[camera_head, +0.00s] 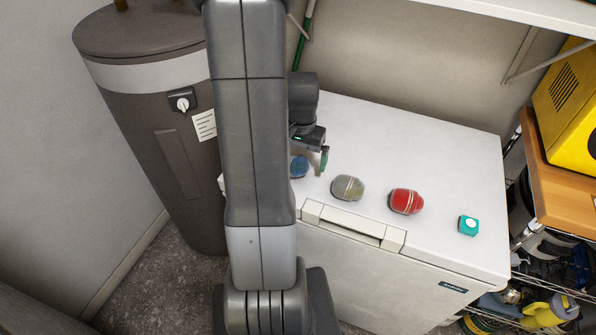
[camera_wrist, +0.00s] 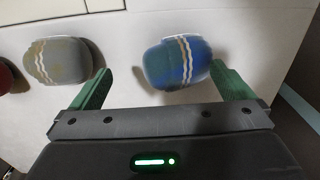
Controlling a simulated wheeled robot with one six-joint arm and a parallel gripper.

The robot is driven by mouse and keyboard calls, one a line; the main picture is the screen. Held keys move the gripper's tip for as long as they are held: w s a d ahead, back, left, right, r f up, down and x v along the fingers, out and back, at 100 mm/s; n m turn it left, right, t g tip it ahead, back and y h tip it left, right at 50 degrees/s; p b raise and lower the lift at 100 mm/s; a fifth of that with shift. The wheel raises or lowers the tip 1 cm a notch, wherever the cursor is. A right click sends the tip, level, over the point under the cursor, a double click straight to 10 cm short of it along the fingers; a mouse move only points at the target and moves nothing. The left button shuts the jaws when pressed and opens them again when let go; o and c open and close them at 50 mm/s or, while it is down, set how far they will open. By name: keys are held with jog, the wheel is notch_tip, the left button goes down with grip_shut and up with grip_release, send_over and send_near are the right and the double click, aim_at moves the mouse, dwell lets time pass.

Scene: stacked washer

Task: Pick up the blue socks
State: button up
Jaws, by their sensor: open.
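The blue socks (camera_head: 299,166) are a rolled ball with pale stripes on the white freezer lid, partly hidden behind my arm in the head view. In the wrist view the blue socks (camera_wrist: 178,63) lie just beyond the fingers, nearer the right finger. My gripper (camera_head: 322,160) is open over the lid close to the socks. In the wrist view my gripper (camera_wrist: 165,82) shows two green fingers spread apart with nothing held. Whether the right fingertip touches the socks I cannot tell.
On the white freezer (camera_head: 420,150) lie grey socks (camera_head: 347,188), red socks (camera_head: 406,201) and a small teal box (camera_head: 468,225) in a row to the right. A dark water heater (camera_head: 150,120) stands at left. A wire shelf with a wooden top (camera_head: 560,180) stands at right.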

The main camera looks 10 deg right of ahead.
aim_at(298, 171)
jog(key=shift+w+a+f, duration=0.1)
jog(key=shift+w+f, duration=0.05)
jog(key=shift+f, duration=0.1)
jog(key=shift+s+a+f, duration=0.15)
jog(key=shift+s+f, duration=0.2)
jog(key=shift+f, duration=0.1)
jog(key=shift+s+a+f+p, duration=0.1)
jog(key=shift+a+f+p, duration=0.2)
jog(key=shift+f, duration=0.25)
jog(key=shift+s+a+f+p, duration=0.15)
jog(key=shift+a+f, duration=0.15)
jog(key=shift+f, duration=0.2)
jog(key=shift+w+d+f, duration=0.3)
jog(key=shift+d+f, duration=0.05)
jog(key=shift+f, duration=0.2)
jog(key=shift+w+d+f, duration=0.3)
jog(key=shift+d+f, duration=0.05)
jog(key=shift+f, duration=0.15)
jog(key=shift+s+a, duration=0.2)
jog(key=shift+a, duration=0.05)
jog(key=shift+w, duration=0.2)
jog(key=c, duration=1.5)
